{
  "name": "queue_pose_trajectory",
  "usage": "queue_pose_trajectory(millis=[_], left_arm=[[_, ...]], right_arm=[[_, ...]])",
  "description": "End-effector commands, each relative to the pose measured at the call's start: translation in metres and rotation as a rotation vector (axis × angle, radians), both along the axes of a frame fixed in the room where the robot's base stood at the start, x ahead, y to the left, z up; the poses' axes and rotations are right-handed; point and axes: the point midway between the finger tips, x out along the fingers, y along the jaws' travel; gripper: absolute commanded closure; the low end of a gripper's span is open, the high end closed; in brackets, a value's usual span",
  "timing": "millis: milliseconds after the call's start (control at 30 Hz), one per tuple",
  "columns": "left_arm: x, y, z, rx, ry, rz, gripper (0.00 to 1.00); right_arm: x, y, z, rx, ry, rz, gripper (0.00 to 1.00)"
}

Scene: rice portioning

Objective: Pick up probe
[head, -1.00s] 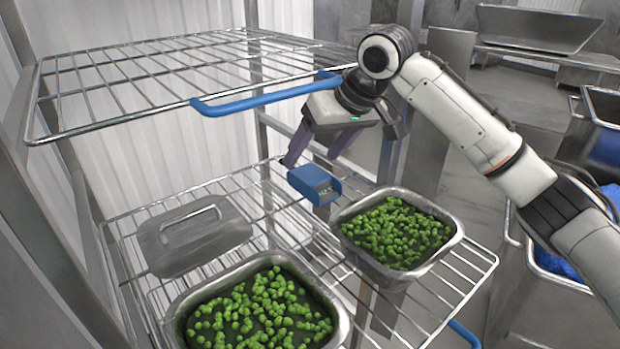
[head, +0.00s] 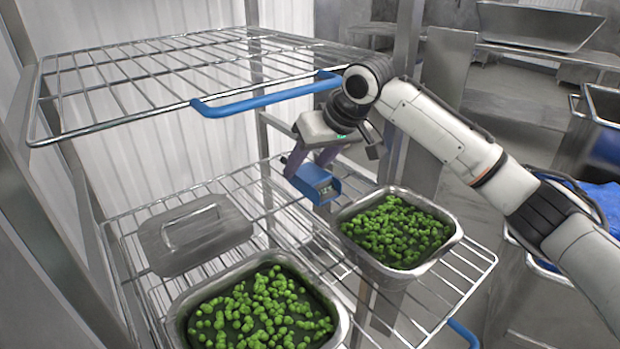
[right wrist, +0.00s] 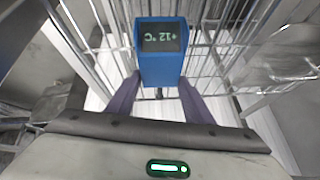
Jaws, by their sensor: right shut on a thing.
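The probe (head: 316,185) is a blue box with a small display, behind and left of the right-hand pan of green vegetables in the head view. In the right wrist view the probe (right wrist: 161,55) stands between my fingers and its display reads +12 °C. My right gripper (head: 308,172) is shut on the probe, one finger on each side; it also shows in the right wrist view (right wrist: 160,90). Whether the probe still touches the shelf is hard to tell. My left gripper is not in view.
Two metal pans of green vegetables, one at the front (head: 175,318) and one at the right (head: 445,247), stand on the lower wire rack (head: 470,262) beside a grey lid (head: 165,262). An upper wire shelf (head: 45,135) with a blue front bar (head: 265,99) hangs close to my right arm.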

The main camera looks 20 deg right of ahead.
Motion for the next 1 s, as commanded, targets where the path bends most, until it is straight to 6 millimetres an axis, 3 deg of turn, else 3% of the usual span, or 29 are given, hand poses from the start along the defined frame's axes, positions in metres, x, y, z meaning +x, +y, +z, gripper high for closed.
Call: queue_pose_trajectory(millis=[167,300,400,700,1000], left_arm=[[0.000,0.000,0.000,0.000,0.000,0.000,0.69],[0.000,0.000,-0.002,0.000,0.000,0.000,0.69],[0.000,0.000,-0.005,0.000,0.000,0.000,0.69],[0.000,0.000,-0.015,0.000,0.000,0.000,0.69],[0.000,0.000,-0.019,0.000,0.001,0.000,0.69]], right_arm=[[-0.001,0.000,0.001,0.001,0.000,0.001,0.76],[-0.006,-0.003,0.006,0.001,-0.002,0.001,0.90],[-0.013,-0.007,0.015,0.000,-0.004,0.000,0.90],[-0.071,-0.035,0.047,-0.001,-0.004,-0.002,0.90],[-0.111,-0.054,0.071,-0.001,-0.002,0.000,0.90]])
